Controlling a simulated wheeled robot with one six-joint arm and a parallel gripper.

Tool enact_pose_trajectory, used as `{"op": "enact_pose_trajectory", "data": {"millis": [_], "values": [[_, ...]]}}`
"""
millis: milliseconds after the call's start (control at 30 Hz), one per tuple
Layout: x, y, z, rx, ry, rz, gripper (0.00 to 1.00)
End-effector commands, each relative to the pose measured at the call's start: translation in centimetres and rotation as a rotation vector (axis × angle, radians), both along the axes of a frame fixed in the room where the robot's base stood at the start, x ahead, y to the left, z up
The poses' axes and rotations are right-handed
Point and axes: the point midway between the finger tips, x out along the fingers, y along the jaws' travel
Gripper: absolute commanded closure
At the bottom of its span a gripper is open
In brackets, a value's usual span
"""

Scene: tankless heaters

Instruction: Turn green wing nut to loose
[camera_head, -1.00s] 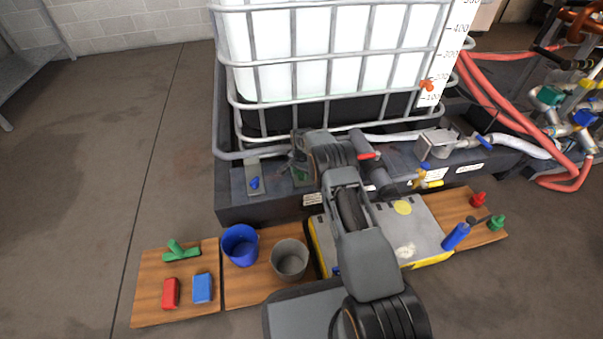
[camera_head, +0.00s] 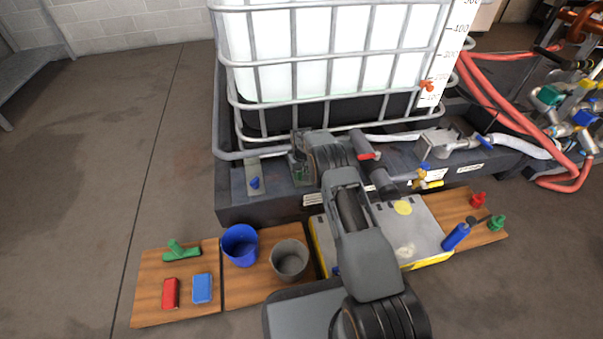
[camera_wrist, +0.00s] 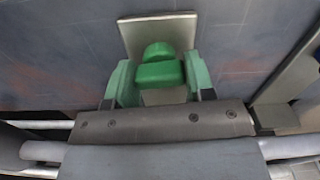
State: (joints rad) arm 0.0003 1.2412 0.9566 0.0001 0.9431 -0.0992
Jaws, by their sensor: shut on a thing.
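The green wing nut (camera_wrist: 160,74) sits on a pale metal plate (camera_wrist: 150,28) in the wrist view, its wide bar lying roughly across the picture. My gripper (camera_wrist: 158,66) has a pale green finger on each side of it and is shut on it. In the head view my gripper (camera_head: 301,163) reaches down to the front of the dark tank base, and only a little of the green nut shows there, mostly hidden by the gripper. A blue wing nut (camera_head: 255,183) is on another metal plate to the left.
Wooden boards in front hold a blue bucket (camera_head: 240,246), a grey bucket (camera_head: 289,260) and small coloured items. The white tank's metal cage (camera_head: 330,54) rises behind.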

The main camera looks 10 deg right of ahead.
Motion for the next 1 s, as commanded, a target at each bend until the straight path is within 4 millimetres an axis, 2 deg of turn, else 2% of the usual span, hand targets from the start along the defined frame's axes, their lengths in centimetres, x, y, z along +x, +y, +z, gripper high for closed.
{"op": "enact_pose_trajectory", "data": {"millis": [600, 1000], "values": [[-0.08, 0.06, -0.05, 0.001, 0.003, 0.576, 0.75], [-0.08, 0.04, -0.05, 0.001, 0.003, 0.84, 0.75]]}}
